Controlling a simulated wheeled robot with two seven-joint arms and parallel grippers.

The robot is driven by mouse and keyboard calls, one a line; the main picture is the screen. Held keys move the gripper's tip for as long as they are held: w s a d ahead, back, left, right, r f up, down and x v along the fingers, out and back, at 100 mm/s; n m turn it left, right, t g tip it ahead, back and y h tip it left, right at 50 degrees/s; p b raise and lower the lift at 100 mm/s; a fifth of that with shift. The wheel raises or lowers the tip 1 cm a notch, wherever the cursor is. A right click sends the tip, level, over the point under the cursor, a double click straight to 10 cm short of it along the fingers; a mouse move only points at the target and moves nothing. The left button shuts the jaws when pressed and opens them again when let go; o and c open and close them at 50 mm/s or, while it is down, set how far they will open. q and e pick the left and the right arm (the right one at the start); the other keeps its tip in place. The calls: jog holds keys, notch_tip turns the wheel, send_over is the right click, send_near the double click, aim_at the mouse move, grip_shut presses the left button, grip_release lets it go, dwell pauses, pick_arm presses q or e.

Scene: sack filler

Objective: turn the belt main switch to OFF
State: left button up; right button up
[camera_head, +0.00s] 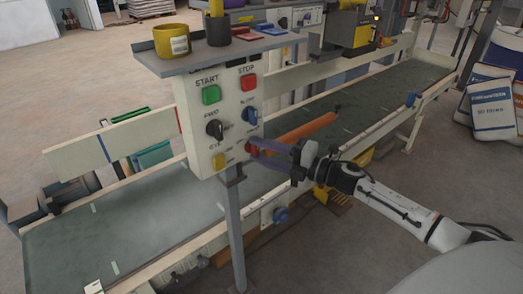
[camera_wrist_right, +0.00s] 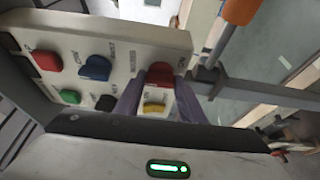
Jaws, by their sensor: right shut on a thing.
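The control panel (camera_head: 230,112) is a pale box on a grey post beside the belt. The belt main switch is a red knob (camera_head: 252,148) at the panel's lower right, partly hidden by my right gripper (camera_head: 258,147). In the right wrist view the red knob (camera_wrist_right: 160,73) sits between the two purple-grey fingers (camera_wrist_right: 158,92), which are shut on it. The knob's pointing direction and the small labels beside it are not clear. My left gripper is not in view.
Close to the red knob are a yellow button (camera_head: 218,161), a blue knob (camera_head: 249,116) and a black knob (camera_head: 214,129). Above are green START (camera_head: 210,95) and red STOP (camera_head: 248,82) buttons. A shelf (camera_head: 200,60) holding cups tops the panel. The green belt (camera_head: 150,208) runs behind.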

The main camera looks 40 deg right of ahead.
jog(key=o, duration=1)
jog(key=shift+o, duration=0.2)
jog(key=v, duration=1)
jog(key=shift+s+b, duration=0.2)
jog(key=shift+b, duration=0.15)
jog(key=shift+f, duration=0.1)
